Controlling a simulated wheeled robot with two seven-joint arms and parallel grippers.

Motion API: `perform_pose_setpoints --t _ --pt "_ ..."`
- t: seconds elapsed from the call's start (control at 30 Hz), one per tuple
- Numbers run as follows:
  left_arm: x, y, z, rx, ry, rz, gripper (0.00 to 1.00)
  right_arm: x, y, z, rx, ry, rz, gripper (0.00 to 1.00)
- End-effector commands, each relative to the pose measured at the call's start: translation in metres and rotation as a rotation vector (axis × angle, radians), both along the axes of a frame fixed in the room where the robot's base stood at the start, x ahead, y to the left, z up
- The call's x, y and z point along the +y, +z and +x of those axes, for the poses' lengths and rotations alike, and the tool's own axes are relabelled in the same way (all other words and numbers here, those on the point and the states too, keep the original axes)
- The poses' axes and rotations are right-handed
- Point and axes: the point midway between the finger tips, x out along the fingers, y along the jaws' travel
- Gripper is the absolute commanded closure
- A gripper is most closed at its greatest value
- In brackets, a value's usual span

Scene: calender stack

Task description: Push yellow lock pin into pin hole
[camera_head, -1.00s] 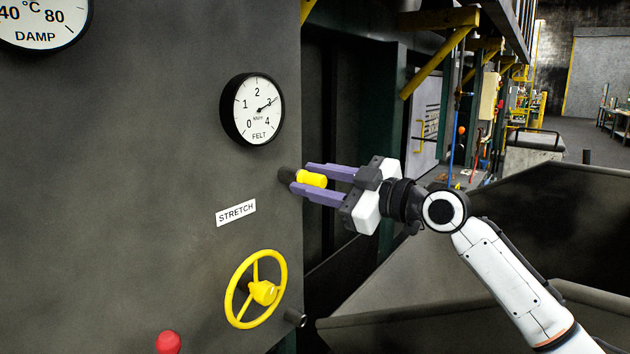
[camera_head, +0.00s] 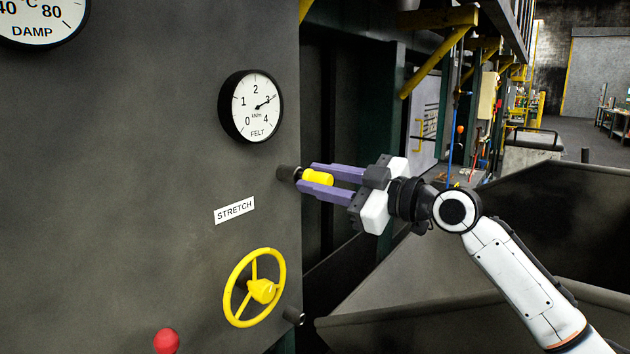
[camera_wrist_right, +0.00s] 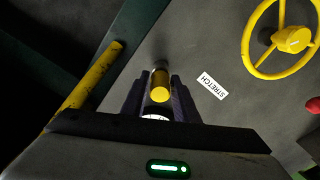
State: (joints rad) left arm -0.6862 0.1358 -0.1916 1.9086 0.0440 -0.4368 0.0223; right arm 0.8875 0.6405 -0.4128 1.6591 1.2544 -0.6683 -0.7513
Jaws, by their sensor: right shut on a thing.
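The yellow lock pin (camera_head: 318,177) is between the purple fingers of my right gripper (camera_head: 307,176), which is shut on it. The pin lies roughly level, its yellow head toward my palm. The right wrist view also shows the yellow pin head (camera_wrist_right: 160,93) between the fingers, in line with the socket. My left gripper is not in view.
The grey panel (camera_head: 130,190) fills the left, with a FELT gauge (camera_head: 251,106), a STRETCH label (camera_head: 234,210), a yellow handwheel (camera_head: 262,290) and a red knob (camera_head: 166,341). A dark sloped trough (camera_head: 420,270) lies below my right arm. Yellow brackets (camera_head: 435,62) hang above.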

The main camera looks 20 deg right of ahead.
Motion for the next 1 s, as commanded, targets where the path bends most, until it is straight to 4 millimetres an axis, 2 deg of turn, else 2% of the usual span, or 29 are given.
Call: perform_pose_setpoints --t 1.0 --pt "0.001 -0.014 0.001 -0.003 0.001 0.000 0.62 -0.026 -0.001 -0.032 0.000 0.000 0.000 1.00"
